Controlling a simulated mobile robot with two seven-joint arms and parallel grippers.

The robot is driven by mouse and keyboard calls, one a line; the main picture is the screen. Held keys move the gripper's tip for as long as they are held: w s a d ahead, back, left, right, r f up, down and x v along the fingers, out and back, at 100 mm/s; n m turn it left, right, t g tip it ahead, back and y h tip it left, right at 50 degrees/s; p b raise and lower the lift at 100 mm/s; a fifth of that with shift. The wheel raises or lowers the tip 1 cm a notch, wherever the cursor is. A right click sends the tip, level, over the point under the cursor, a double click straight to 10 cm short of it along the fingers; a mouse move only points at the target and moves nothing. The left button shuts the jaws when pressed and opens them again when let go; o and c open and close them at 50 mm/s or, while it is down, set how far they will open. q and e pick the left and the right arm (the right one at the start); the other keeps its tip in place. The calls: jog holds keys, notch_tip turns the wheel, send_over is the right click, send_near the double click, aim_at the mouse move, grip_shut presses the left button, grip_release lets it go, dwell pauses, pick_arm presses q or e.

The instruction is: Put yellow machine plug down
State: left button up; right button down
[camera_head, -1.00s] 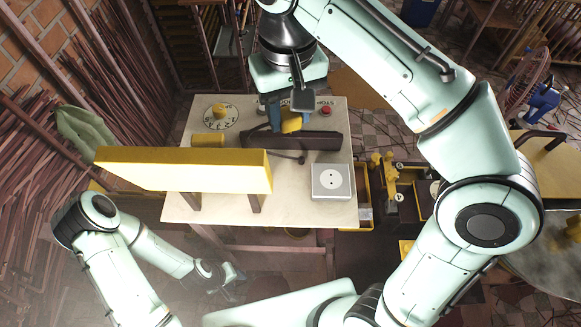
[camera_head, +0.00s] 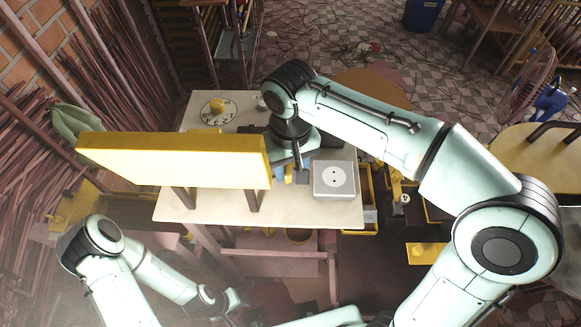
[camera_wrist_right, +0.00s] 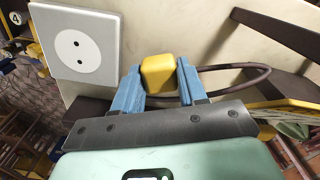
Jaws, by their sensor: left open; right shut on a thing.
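The yellow plug (camera_wrist_right: 158,76) is held between the blue fingers of my right gripper (camera_wrist_right: 158,87), which is shut on it. In the head view my right gripper (camera_head: 290,173) is just left of the white socket box (camera_head: 334,178), partly hidden by its own wrist. Only a bit of yellow shows there. In the wrist view the socket (camera_wrist_right: 81,46) with two holes is left of the plug, apart from it. A dark cable (camera_wrist_right: 262,82) loops right of the gripper. My left gripper (camera_head: 226,302) is open and empty, low at the left, below the table.
A long yellow panel (camera_head: 170,162) on dark legs stands at the table's left, close to my right gripper. A yellow dial (camera_head: 217,107) is at the back. The pale tabletop (camera_head: 300,213) is bare along its front edge. Yellow trays (camera_head: 361,210) stand right of the table.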

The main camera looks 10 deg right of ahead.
aim_at(290, 168)
jog(key=shift+f, duration=0.25)
pick_arm(q)
jog(key=shift+s+f, duration=0.25)
jog(key=shift+f, duration=0.1)
pick_arm(e)
jog(key=shift+f, duration=0.5)
jog(key=c, duration=0.6)
grip_release()
jog(key=shift+r, duration=0.4)
pick_arm(q)
jog(key=w+r+p, duration=0.3)
jog(key=w+r, duration=0.1)
jog(key=shift+r, duration=0.2)
pick_arm(e)
notch_tip(290, 168, up, 12)
jog(key=shift+r, duration=0.2)
